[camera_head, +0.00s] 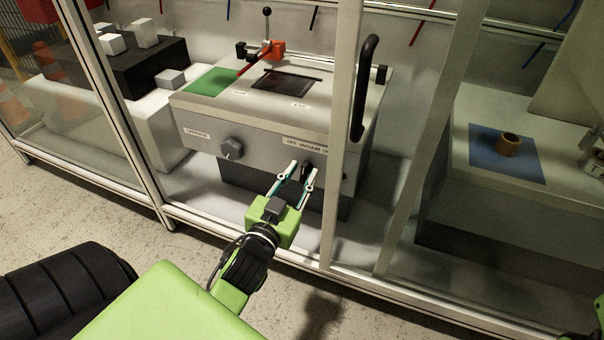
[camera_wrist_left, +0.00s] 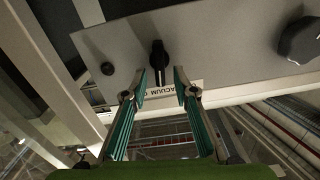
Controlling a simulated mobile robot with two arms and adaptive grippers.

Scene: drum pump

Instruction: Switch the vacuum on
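The vacuum switch is a black rotary knob (camera_head: 306,167) on the front panel of the grey machine (camera_head: 265,131), under a label reading "OFF VACUUM" and a partly hidden end. The left wrist view, upside down, shows this knob (camera_wrist_left: 159,58) with its bar pointing toward the label. My left gripper (camera_head: 304,173) is in front of the panel, its two fingers apart. In the left wrist view its fingertips (camera_wrist_left: 162,77) lie on either side of the knob's bar end. Contact cannot be told. Only a green bit of my other arm shows at the lower right corner.
A larger round dial (camera_head: 232,148) is left of the switch; it also shows in the wrist view (camera_wrist_left: 300,41). A pale frame post (camera_head: 342,130) stands just right of the gripper. A lower rail runs below the machine.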

